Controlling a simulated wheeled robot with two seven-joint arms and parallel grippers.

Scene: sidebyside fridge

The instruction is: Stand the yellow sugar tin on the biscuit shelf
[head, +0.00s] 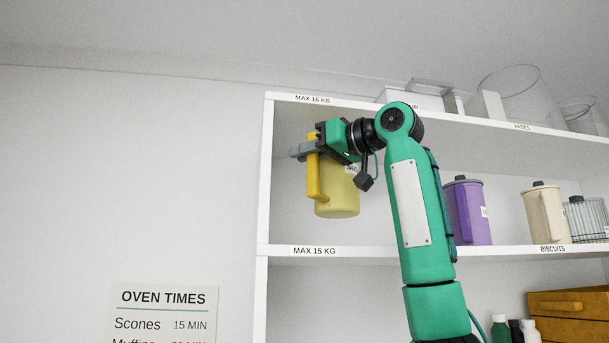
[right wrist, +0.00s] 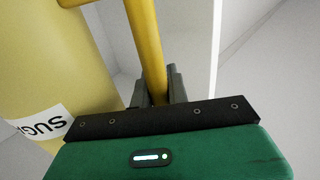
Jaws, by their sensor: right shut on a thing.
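The yellow sugar tin (head: 338,199) is a pale yellow can with a darker yellow handle (head: 314,178). In the head view it hangs above the biscuit shelf (head: 400,254), at its left end, with clear space under its base. My right gripper (head: 300,151) is shut on the tin's handle. In the right wrist view the tin (right wrist: 55,65) stands at the left with part of its SUGAR label showing, and the handle (right wrist: 150,50) runs between the fingers (right wrist: 157,88). My left gripper is in neither view.
The upper shelf (head: 470,121) is close above my gripper. The shelf's left side panel (head: 265,180) is nearby.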

